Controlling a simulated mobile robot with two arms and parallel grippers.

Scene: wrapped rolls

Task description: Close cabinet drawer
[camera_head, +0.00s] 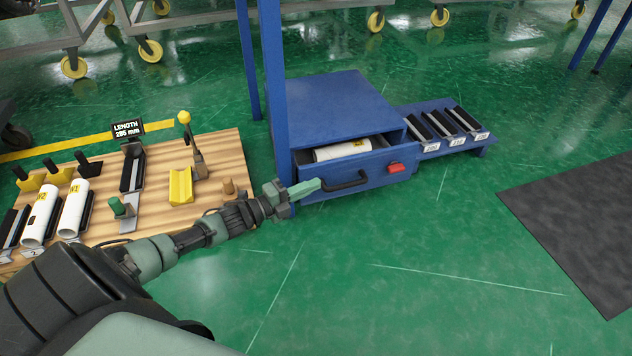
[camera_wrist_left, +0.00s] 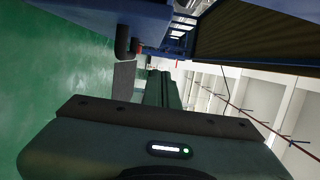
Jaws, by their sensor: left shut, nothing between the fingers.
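The blue cabinet (camera_head: 335,103) stands on the green floor at the centre of the head view. Its drawer (camera_head: 372,172) is pulled partly open, and a white roll with a yellow label (camera_head: 342,151) lies inside. The drawer front has a black handle (camera_head: 345,182) and a red block (camera_head: 395,167). My left gripper (camera_head: 307,188) is shut and empty, its green fingers just left of the handle in the picture; I cannot tell if they touch. In the left wrist view the shut fingers (camera_wrist_left: 162,88) point toward a dark handle-like part (camera_wrist_left: 123,42). My right gripper is out of view.
A wooden table (camera_head: 215,150) at left holds white rolls (camera_head: 40,215), a yellow block (camera_head: 181,186) and a length display (camera_head: 128,128). A blue post (camera_head: 273,80) rises beside the cabinet. A blue rack (camera_head: 450,128) with black trays stands right. The floor in front is clear.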

